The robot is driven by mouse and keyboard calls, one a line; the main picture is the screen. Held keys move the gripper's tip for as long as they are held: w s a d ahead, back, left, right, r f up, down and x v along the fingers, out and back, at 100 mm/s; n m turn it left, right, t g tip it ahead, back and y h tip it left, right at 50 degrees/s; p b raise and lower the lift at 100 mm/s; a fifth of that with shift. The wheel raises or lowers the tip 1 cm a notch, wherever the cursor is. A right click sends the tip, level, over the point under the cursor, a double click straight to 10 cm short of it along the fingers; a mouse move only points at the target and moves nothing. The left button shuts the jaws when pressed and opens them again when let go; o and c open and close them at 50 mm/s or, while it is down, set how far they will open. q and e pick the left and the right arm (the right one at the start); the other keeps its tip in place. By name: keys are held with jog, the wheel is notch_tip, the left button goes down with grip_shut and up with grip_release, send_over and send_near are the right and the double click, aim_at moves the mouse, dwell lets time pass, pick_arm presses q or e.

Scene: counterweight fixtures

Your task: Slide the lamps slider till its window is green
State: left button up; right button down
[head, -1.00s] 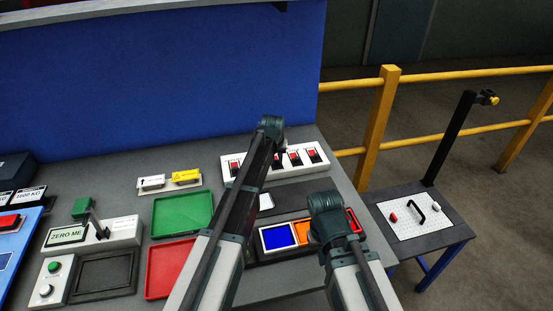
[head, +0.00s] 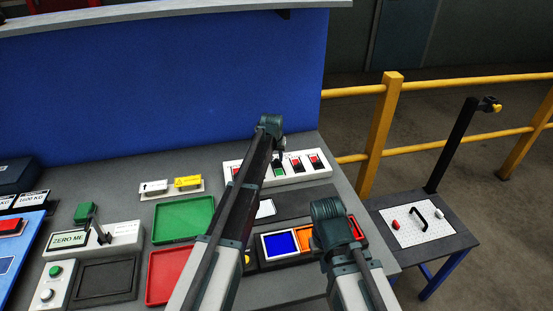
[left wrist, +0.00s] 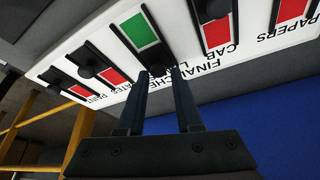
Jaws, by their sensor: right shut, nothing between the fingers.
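The white slider panel (head: 305,165) stands at the back right of the bench, with several sliders in a row. The lamps slider's window (left wrist: 140,29) shows green in the left wrist view; its label is partly hidden behind my fingers, with only an "L" readable. The green window also shows in the head view (head: 280,172). My left gripper (left wrist: 158,72) has its two fingertips on either side of this slider's dark knob, shut on it. My right gripper (head: 328,212) hangs over the coloured squares, with its fingers hidden below the wrist.
Neighbouring windows on the panel are red (left wrist: 216,33). A green tray (head: 184,219) and a red tray (head: 167,276) lie left of my arms. A framed row of coloured squares (head: 281,243) lies under my right arm. A yellow railing (head: 380,130) stands beyond the bench.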

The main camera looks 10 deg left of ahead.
pick_arm(q)
jog(key=shift+o, duration=1.2)
jog(key=p+v, duration=1.2)
jog(key=v, duration=0.1)
jog(key=shift+s+r+p, duration=0.15)
jog(key=shift+r+p, duration=0.2)
pick_arm(e)
notch_tip(320, 180, up, 13)
jog(key=shift+f, duration=0.15)
pick_arm(q)
jog(key=s+d+f+m+g+b, duration=0.1)
jog(key=s+d+f+b, duration=0.1)
jog(key=s, duration=1)
jog(key=s+d+f+m+g+y+b, duration=0.1)
jog(key=s+d+f+g+b, duration=0.1)
jog(key=s, duration=1)
jog(key=s+d+f+m+g+b, duration=0.1)
jog(key=s+d+f+b, duration=0.3)
jog(key=s, duration=0.8)
jog(key=shift+s+d+f+m+g, duration=0.2)
jog(key=shift+s+f+m+g, duration=0.25)
jog(key=shift+f, duration=0.35)
pick_arm(e)
notch_tip(320, 180, down, 8)
pick_arm(q)
jog(key=shift+w, duration=0.1)
